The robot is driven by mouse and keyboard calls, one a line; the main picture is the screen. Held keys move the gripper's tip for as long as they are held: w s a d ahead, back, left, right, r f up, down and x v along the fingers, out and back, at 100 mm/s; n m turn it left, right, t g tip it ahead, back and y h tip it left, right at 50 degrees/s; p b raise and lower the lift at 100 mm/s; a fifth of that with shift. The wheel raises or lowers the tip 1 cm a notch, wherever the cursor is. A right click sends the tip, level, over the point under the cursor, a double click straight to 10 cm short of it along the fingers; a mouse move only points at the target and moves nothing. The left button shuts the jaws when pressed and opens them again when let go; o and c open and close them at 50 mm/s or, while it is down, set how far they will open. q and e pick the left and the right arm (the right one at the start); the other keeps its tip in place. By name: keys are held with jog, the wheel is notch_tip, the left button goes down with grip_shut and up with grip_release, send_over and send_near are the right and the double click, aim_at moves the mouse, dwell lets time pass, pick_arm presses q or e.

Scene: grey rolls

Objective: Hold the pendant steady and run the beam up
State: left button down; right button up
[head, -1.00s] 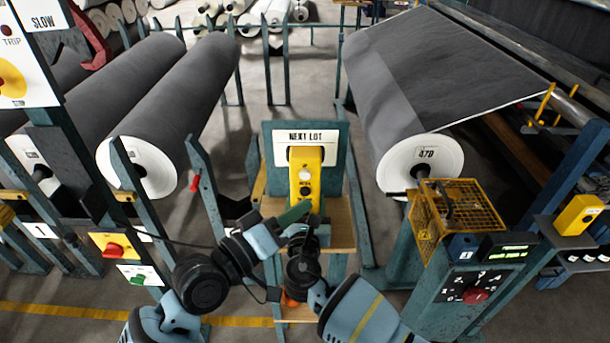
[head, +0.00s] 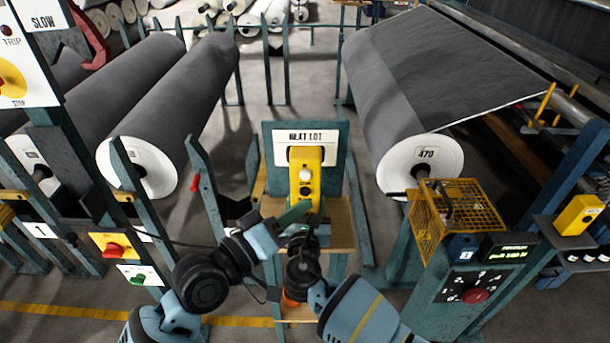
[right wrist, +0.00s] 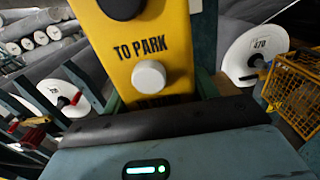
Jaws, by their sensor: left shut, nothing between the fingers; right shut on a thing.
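The yellow pendant (head: 309,160) stands upright in front of a NEXT LOT sign in the head view. In the right wrist view it (right wrist: 180,45) fills the upper middle, with a TO PARK label, a white button and a dark button. My left gripper (head: 297,213) is shut and empty, at the pendant's lower front; I cannot tell whether it touches. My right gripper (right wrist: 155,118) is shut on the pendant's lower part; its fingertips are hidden. Large dark rolls lie left (head: 187,100) and right (head: 385,95); the right one bears a 470 label. Which is the beam is unclear.
A yellow mesh cage (head: 470,205) and a control post with a red button (head: 474,295) stand at right. Posts and a panel with a red switch (head: 112,250) stand at left. A wooden shelf (head: 340,222) is beneath the pendant. Floor shows between the rolls.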

jog(key=o, duration=1.5)
jog(key=s, duration=1.2)
jog(key=shift+a, duration=0.2)
